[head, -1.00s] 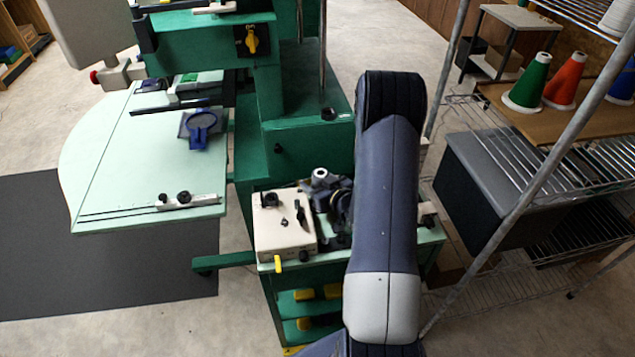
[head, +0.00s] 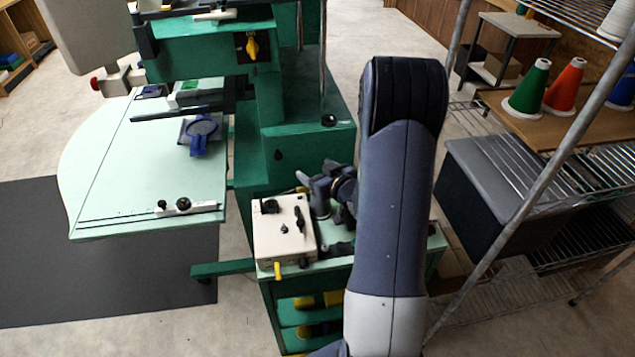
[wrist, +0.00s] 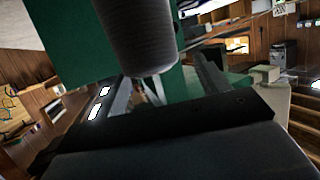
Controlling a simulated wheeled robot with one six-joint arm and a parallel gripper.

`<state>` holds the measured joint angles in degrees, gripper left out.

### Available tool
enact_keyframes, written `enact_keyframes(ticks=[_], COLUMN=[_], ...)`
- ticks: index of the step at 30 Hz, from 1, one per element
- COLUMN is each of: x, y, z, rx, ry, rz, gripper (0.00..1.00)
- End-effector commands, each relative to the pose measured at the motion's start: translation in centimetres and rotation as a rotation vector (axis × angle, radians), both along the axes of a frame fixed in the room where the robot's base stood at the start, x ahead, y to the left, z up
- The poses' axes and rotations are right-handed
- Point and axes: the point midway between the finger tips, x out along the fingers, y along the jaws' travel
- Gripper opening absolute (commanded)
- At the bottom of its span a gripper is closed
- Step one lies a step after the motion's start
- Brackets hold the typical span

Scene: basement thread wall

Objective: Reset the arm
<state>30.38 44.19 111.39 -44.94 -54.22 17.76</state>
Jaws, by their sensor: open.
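My arm rises in the middle of the head view, and its big upper link covers much of what lies behind it. Dark wrist parts of mine show just left of that link, above the green cart (head: 262,290). My gripper's fingertips are hidden in the head view. In the wrist view my gripper (wrist: 166,86) has its two fingers spread apart. A grey ribbed cylinder (wrist: 140,35) stands in front of or between them. I cannot tell what it is or whether it touches a finger.
A cream box (head: 284,228) sits on the cart. The green machine (head: 305,148) stands behind, with a pale table (head: 130,165) at left. A wire shelf (head: 565,150) at right carries a green cone (head: 527,90) and an orange cone (head: 565,85). Floor is open at the back.

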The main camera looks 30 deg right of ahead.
Motion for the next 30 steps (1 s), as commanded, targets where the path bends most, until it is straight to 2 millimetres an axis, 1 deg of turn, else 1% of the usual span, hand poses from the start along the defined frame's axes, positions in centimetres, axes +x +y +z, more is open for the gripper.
enact_keyframes(ticks=[1,3,6,12,23,26,30], x=[0.0,0.0,0.0,0.0,0.0,0.0,0.0], y=[0.0,0.0,0.0,0.0,0.0,0.0,0.0], z=[0.8,1.6,2.5,3.2,3.0,2.5,1.0], rx=[-0.002,-0.002,-0.002,0.001,0.001,0.003,0.005], ry=[-0.002,-0.003,-0.001,0.0,0.001,0.003,0.005], rz=[0.0,0.0,0.001,-0.001,0.0,-0.001,-0.001], gripper=[0.71,0.71,0.71,0.71,0.71,0.71,0.71])
